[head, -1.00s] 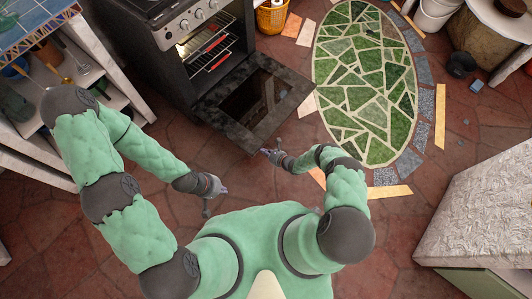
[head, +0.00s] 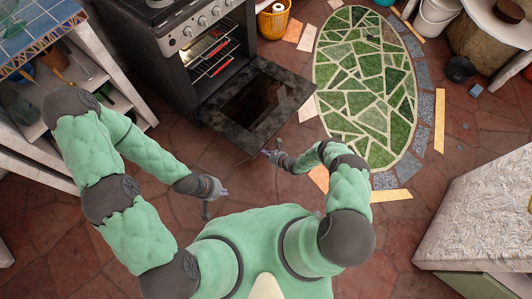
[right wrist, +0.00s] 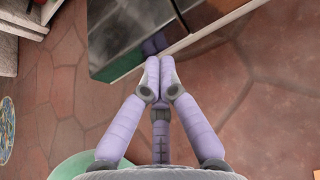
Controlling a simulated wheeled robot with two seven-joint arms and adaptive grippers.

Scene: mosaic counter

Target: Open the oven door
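The black oven (head: 184,62) stands at the upper left of the head view. Its oven door (head: 208,113) is swung down and out, far open, with a dark glass pane in a black frame. The lit cavity with wire racks (head: 212,67) is exposed. My right gripper (head: 267,154) is just off the door's near edge. In the right wrist view its fingers (right wrist: 159,62) are together with nothing seen between them, their tips overlapping the edge of the glossy dark door (right wrist: 130,28). Contact is unclear. My left gripper (head: 222,194) is low and left, away from the door; its fingers are too small to read.
A shelf unit (head: 95,85) stands at the left, and a white textured counter (head: 480,215) at the right. A green mosaic oval (head: 365,90) with loose strips around it lies on the floor beside the door.

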